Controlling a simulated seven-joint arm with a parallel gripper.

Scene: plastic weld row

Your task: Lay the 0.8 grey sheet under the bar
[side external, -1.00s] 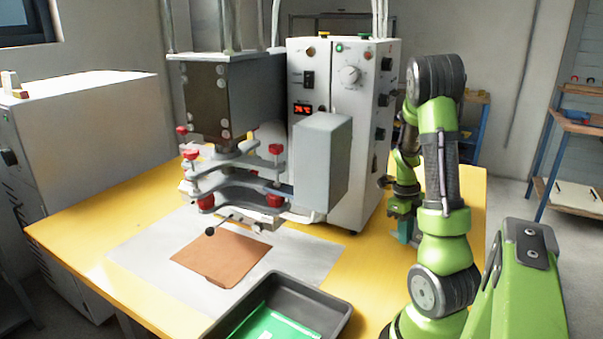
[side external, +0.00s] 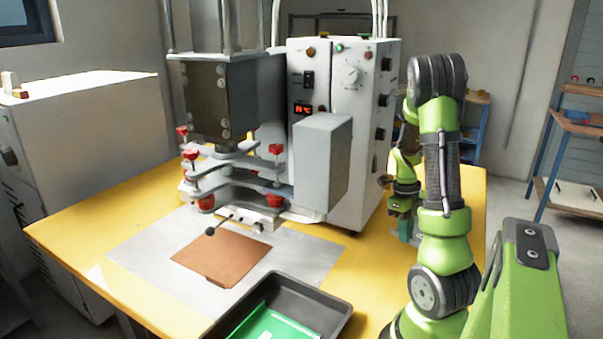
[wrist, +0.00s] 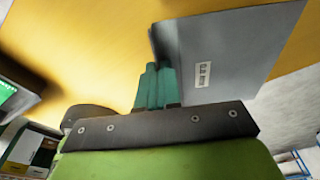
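My gripper (side external: 408,228) is low beside the right side of the welding machine, partly hidden by my arm. In the wrist view its teal fingers (wrist: 157,85) stand close together, and any gap between them is hard to make out. A flat grey panel with a small white label (wrist: 203,75), apparently the grey sheet, lies just right of the fingers. I cannot tell whether they touch it, and the label is too blurred to read. The sheet is not visible in the side view. The bar (side external: 240,215) is at the front of the machine, above the metal plate (side external: 145,250).
A brown sheet (side external: 222,258) lies on the metal plate in front of the bar. A dark tray (side external: 335,305) holding a green sheet (side external: 275,325) stands at the table's front. The machine's white cabinet (side external: 350,80) stands between my gripper and the bar. Yellow table (side external: 75,230) is bare at left.

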